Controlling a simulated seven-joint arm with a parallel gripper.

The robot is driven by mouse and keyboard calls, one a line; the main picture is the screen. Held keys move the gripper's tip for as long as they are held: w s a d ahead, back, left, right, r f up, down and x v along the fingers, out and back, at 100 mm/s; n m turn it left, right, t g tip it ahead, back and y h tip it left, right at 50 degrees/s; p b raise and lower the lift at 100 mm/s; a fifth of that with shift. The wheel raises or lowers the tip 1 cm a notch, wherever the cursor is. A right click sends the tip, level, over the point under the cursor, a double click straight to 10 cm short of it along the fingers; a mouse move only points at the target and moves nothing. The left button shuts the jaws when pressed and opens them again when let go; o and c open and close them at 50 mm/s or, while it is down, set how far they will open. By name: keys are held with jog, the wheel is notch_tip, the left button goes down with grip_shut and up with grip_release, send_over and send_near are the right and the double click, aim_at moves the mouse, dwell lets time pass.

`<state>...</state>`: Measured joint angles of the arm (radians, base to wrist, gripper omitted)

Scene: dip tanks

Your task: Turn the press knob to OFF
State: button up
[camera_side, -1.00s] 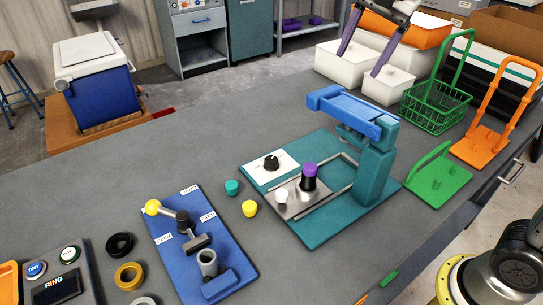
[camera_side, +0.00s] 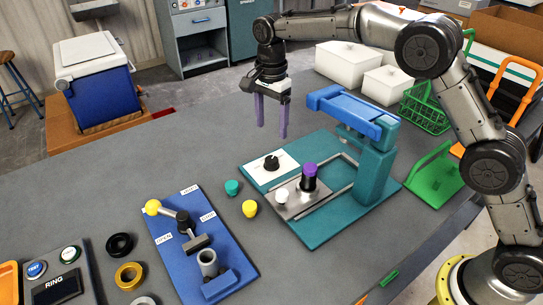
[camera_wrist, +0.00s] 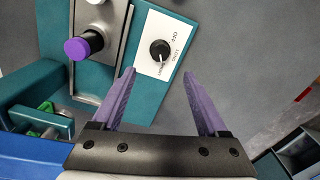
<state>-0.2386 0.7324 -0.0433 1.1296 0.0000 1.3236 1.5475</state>
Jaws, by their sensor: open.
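The press knob (camera_side: 271,163) is a black dial with a white mark on a white plate (camera_side: 258,176) at the back left of the teal press base. In the wrist view the knob (camera_wrist: 159,50) sits ahead of and between my fingers, on the plate (camera_wrist: 150,24) printed with OFF, LOW and a third word partly hidden by the knob. My gripper (camera_side: 271,137) has purple fingers pointing down, apart and empty, above the table just behind the knob plate. It also shows in the wrist view (camera_wrist: 158,76). It does not touch the knob.
The teal press (camera_side: 374,165) with its blue top arm (camera_side: 345,108) stands right of the knob. A purple-topped black cylinder (camera_side: 309,176) and a white knob (camera_side: 281,196) are close by on its metal plate.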

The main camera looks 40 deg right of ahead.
aim_at(272, 159)
notch_tip(272, 159, down, 11)
dwell(0.4)
grip_shut()
